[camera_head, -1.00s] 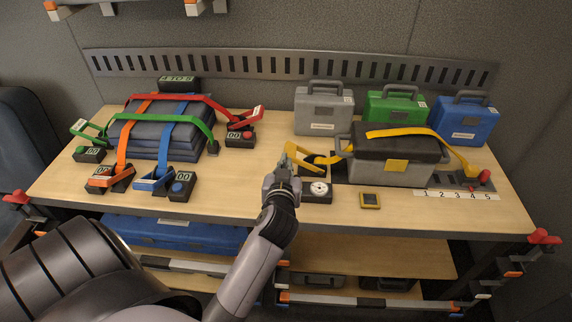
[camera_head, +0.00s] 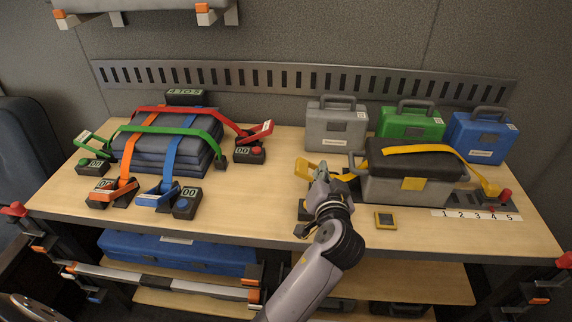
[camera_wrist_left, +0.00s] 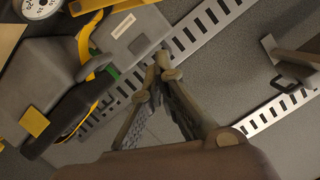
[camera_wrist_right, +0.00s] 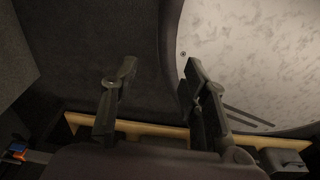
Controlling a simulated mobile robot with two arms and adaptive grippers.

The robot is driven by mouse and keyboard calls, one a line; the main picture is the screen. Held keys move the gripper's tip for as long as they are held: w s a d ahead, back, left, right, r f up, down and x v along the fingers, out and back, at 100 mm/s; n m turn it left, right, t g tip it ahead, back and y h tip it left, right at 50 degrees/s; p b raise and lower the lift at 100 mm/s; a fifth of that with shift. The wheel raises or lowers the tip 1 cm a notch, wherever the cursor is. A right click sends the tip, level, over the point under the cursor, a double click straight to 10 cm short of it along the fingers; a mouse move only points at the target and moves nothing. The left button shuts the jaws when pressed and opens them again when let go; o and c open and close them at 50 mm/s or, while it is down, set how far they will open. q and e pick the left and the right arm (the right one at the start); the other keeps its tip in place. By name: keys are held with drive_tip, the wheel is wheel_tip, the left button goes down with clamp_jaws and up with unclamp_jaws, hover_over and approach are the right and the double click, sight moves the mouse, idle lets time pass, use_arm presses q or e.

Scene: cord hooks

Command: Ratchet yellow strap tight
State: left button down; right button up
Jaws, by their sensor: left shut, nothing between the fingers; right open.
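The yellow strap (camera_head: 437,150) runs over the dark lid of a grey toolbox (camera_head: 405,190) down to an anchor with a red knob (camera_head: 504,195) on the right. At its left end is a yellow ratchet handle (camera_head: 318,172), partly behind my left gripper (camera_head: 322,176). My left gripper is shut and empty, at or just in front of the handle; whether it touches is unclear. In the left wrist view its fingertips (camera_wrist_left: 164,66) meet, and the yellow strap (camera_wrist_left: 88,45) shows to the left. My right gripper (camera_wrist_right: 158,75) is open and empty, away from the bench.
A blue-grey stack (camera_head: 165,150) with red, green, orange and blue straps stands on the left. Grey, green and blue cases (camera_head: 480,136) stand at the back. A small yellow-framed device (camera_head: 385,220) lies near the front edge. A numbered strip (camera_head: 475,214) lies at right.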

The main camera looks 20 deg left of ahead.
use_arm(q)
drive_tip(key=p, duration=0.2)
hover_over(298, 175)
drive_tip(key=w+d, duration=0.2)
drive_tip(key=d, duration=0.3)
drive_tip(key=f, duration=0.2)
drive_tip(key=shift+a+f, duration=0.55)
drive_tip(key=shift+f, duration=0.35)
drive_tip(key=shift+a+f, duration=0.55)
drive_tip(key=shift+f, duration=0.35)
use_arm(e)
drive_tip(key=shift+s+d+r, duration=0.15)
drive_tip(key=shift+s+r, duration=0.25)
drive_tip(key=shift+r, duration=0.2)
drive_tip(key=shift+s+d+r, duration=0.15)
drive_tip(key=shift+s+r, duration=0.25)
drive_tip(key=shift+r, duration=0.2)
drive_tip(key=shift+f, duration=0.1)
